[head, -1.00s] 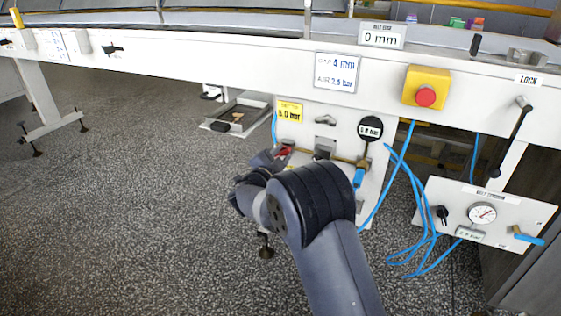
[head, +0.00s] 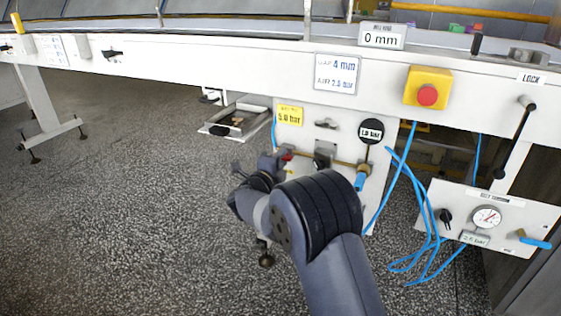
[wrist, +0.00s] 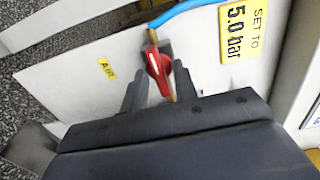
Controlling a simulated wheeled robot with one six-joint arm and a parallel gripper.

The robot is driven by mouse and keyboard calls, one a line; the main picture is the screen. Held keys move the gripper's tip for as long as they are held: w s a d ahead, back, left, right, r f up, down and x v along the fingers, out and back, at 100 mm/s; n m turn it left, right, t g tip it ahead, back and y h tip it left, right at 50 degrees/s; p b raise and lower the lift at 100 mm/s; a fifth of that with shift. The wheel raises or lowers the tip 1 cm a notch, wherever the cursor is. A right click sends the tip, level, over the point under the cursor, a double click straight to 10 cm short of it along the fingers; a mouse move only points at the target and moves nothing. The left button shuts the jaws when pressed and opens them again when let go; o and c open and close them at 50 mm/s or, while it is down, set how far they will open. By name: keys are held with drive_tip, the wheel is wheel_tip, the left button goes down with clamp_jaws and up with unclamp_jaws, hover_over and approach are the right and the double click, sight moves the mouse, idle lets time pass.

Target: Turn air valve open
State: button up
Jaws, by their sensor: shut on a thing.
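The air valve has a red handle (wrist: 158,70), seen in the wrist view on a brass pipe beside a yellow AIR label (wrist: 107,69). The handle lies roughly along the pipe. My gripper (wrist: 160,82) is shut on it, with one dark finger on each side; contact is hard to see. In the head view only a small red bit of the handle (head: 287,155) shows beside my gripper, on the white panel (head: 345,205) under the machine. My wrist and arm hide the panel's lower left part.
A blue hose (wrist: 190,12) runs from the pipe, near a yellow 5.0 bar label (head: 290,115). To the right are a black round gauge (head: 371,131), a blue-handled valve (head: 360,181), loose blue hoses (head: 425,240) and a red stop button (head: 428,95). Open floor lies left.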

drive_tip(key=shift+f, duration=0.1)
idle(0.4)
drive_tip(key=o, duration=0.6)
drive_tip(key=p+v, duration=0.3)
drive_tip(key=v, duration=0.7)
drive_tip(key=shift+s, duration=0.4)
drive_tip(key=shift+a, duration=0.1)
drive_tip(key=b+x, duration=0.3)
drive_tip(key=x, duration=0.7)
drive_tip(key=shift+w, duration=0.4)
